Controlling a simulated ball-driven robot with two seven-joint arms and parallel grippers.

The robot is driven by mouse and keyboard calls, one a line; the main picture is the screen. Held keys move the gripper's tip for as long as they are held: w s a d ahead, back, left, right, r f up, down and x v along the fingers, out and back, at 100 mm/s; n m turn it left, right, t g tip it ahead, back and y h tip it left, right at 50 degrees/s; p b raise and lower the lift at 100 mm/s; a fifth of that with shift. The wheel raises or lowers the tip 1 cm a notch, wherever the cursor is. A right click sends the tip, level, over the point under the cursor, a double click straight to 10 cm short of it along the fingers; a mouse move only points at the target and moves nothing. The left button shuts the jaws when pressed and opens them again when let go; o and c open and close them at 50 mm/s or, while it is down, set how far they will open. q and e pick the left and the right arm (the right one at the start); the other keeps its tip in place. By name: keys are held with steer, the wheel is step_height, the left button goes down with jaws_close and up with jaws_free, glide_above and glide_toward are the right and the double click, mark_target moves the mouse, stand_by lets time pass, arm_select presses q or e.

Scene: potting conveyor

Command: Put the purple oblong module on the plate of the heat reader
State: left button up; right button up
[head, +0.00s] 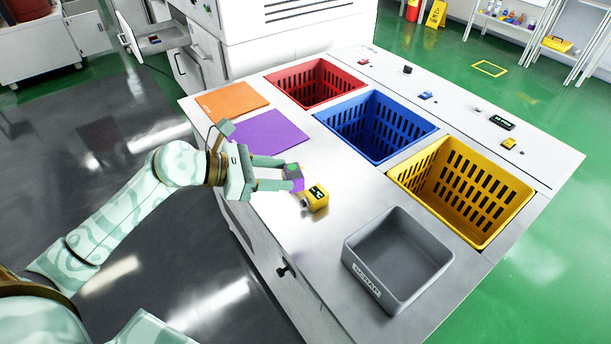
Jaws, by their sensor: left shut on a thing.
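My left gripper (287,174) is shut on a small purple module (298,184) with a green patch on its top. It holds the module over the near part of the steel table, just behind a yellow device (318,197). The yellow device has a dark display with green marks and a grey round part on its near side. I cannot tell for sure whether it is the heat reader, and no separate plate is clear. The fingers hide part of the module. My right gripper is out of view.
Orange (232,101) and purple (268,138) mats lie on the table (330,240). Red (283,88), blue (352,152) and yellow (430,199) crates sit beyond. A grey tray (365,280) stands front right. Small modules and a black box (502,122) lie on the far strip.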

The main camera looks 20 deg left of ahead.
arm_select(q)
steer(key=w+a+r+n+t+y+p, duration=0.2)
steer(key=w+a+r+n+t+y, duration=0.15)
steer(key=w+a, duration=1)
steer(key=shift+g, duration=0.25)
steer(key=shift+s+d+f+p, duration=0.1)
steer(key=shift+s+d+f, duration=0.6)
steer(key=shift+d+f, duration=1.4)
steer(key=shift+s+d+f+p, duration=0.1)
steer(key=shift+s+d+f, duration=0.6)
steer(key=shift+d+f, duration=1.4)
steer(key=shift+s+d+f+p, duration=0.1)
steer(key=shift+s+d+f, duration=0.6)
steer(key=shift+d+f, duration=1.4)
steer(key=shift+a+f, duration=0.2)
steer(key=o, duration=1)
steer(key=shift+f, duration=0.1)
